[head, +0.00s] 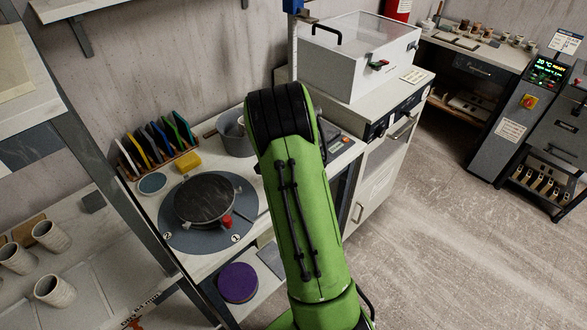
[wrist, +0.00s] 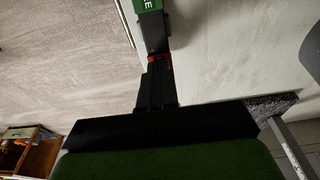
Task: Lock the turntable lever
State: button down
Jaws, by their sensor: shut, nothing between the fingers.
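The turntable (head: 204,196) has a dark round top and sits on a grey round base plate (head: 177,243) on the white worktop. A red lever knob (head: 227,222) stands at its front right edge, close to the mark 1; the mark 2 is at the front left. My green arm rises to the right of the turntable in the head view and hides my gripper there. In the wrist view my gripper (wrist: 157,72) is shut, with its dark fingers together and empty. Neither turntable nor lever shows in the wrist view.
Behind the turntable are a rack of coloured tiles (head: 157,142), a yellow sponge (head: 187,160) and a grey pot (head: 235,135). A dark shelf post (head: 108,180) stands to its left. A white cabinet with a clear lid (head: 360,50) is behind my arm. The floor at right is open.

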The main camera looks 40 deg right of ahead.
jog(key=shift+d+f, duration=0.1)
dwell(0.3)
jog(key=shift+d+f+y+p, duration=0.1)
jog(key=shift+d+y+p, duration=0.25)
jog(key=shift+y+p, duration=0.7)
jog(key=shift+d+f+y, duration=0.1)
jog(key=shift+f+y, duration=0.05)
jog(key=shift+y, duration=0.1)
jog(key=shift+f, duration=0.15)
jog(key=shift+a, duration=0.2)
jog(key=shift+r+p, duration=0.65)
jog(key=shift+r, duration=0.25)
jog(key=shift+d, duration=0.1)
